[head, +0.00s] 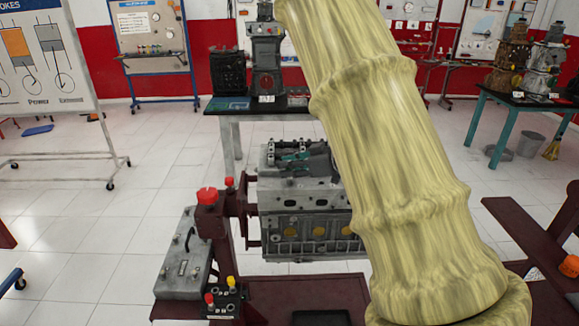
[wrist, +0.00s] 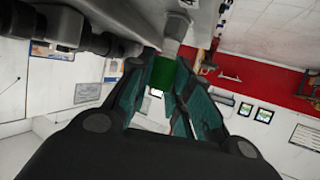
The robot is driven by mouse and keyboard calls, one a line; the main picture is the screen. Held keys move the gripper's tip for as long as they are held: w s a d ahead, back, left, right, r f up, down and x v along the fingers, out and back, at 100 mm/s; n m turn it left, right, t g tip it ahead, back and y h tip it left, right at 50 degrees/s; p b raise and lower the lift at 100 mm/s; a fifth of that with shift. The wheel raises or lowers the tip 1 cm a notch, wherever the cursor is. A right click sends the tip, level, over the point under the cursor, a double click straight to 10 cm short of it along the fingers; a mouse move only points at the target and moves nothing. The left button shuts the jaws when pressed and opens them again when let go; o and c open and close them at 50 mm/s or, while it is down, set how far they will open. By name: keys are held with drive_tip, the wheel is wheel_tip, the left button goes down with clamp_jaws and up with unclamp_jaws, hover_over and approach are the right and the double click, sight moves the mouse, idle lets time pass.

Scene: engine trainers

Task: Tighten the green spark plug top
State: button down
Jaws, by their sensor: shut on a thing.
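The green spark plug top (wrist: 163,72) shows between my fingertips in the wrist view, at the end of a grey cylindrical part. My gripper (wrist: 162,86) has dark fingers with teal pads and is shut on the green top. In the head view, dark and teal parts of my gripper (head: 296,157) show at the top of the grey engine block (head: 303,196). The green top cannot be made out there, and my pale yellow-sleeved arm covers the right side of the engine.
The engine sits on a dark red stand (head: 225,232) with a red knob (head: 207,195). A grey box (head: 184,257) is at its left. A table (head: 230,112) stands behind, and a teal-legged table (head: 510,97) at back right. White floor is open at left.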

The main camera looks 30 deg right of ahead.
drive_tip(key=shift+h, duration=0.3)
drive_tip(key=m+t+h, duration=0.1)
drive_tip(key=m+h, duration=0.1)
drive_tip(key=m, duration=0.1)
drive_tip(key=shift+h, duration=0.3)
drive_tip(key=shift+m+t+h+b, duration=0.4)
drive_tip(key=shift+m+t+h, duration=0.1)
drive_tip(key=shift+m+h, duration=1.05)
drive_tip(key=shift+h, duration=0.35)
drive_tip(key=c, duration=1.3)
unclamp_jaws()
drive_tip(key=shift+v, duration=3.75)
